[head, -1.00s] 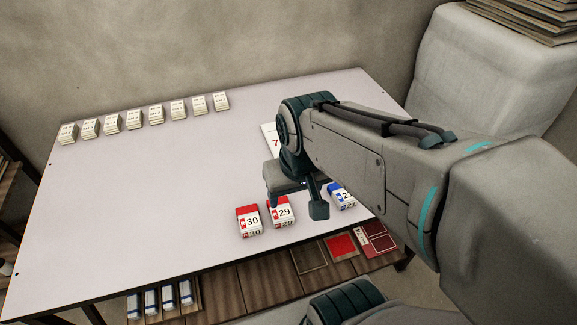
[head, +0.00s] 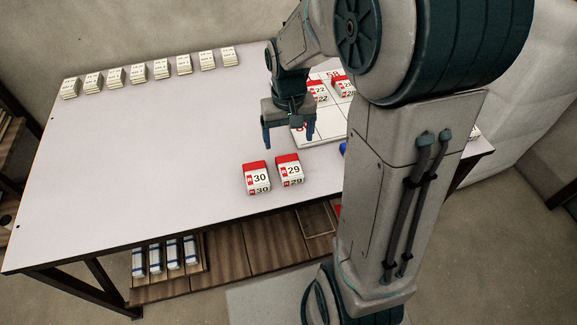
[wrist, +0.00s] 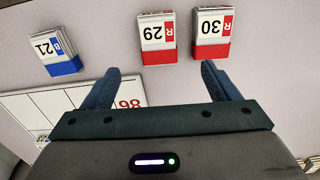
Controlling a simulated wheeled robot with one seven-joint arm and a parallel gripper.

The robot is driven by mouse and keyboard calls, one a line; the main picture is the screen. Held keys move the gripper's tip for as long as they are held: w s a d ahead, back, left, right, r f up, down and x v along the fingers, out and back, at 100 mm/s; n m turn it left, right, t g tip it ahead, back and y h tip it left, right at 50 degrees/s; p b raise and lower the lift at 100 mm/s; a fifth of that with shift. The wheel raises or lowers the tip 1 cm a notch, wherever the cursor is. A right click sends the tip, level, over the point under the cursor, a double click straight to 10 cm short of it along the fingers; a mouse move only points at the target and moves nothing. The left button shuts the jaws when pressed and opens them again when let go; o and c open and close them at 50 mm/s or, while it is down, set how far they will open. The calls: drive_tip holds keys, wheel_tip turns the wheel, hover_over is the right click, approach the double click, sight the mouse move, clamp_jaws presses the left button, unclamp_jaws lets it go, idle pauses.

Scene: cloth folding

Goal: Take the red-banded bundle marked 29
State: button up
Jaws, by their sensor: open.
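The red-banded bundle marked 29 (head: 289,170) lies near the front edge of the white table, right of the red-banded bundle marked 30 (head: 257,178). Both are apart, with a narrow gap between them. My gripper (head: 288,141) points down behind them, open and empty, above the table. In the wrist view bundle 29 (wrist: 156,37) lies beyond the gap between my fingertips (wrist: 160,69), not between them. Bundle 30 (wrist: 212,34) is to its right there, beyond the right fingertip.
A blue-banded bundle marked 21 (wrist: 55,54) lies farther left in the wrist view. A numbered board (head: 310,134) carrying red-banded bundles is partly hidden by my arm. White bundles (head: 139,72) line the table's back. The left of the table is clear.

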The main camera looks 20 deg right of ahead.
sight(290, 166)
drive_tip(key=f, duration=0.5)
drive_tip(key=f+b, duration=0.1)
drive_tip(key=f, duration=0.4)
drive_tip(key=shift+s+d+f, duration=0.15)
drive_tip(key=shift+s+f, duration=0.05)
drive_tip(key=shift+f, duration=0.05)
drive_tip(key=c, duration=1.1)
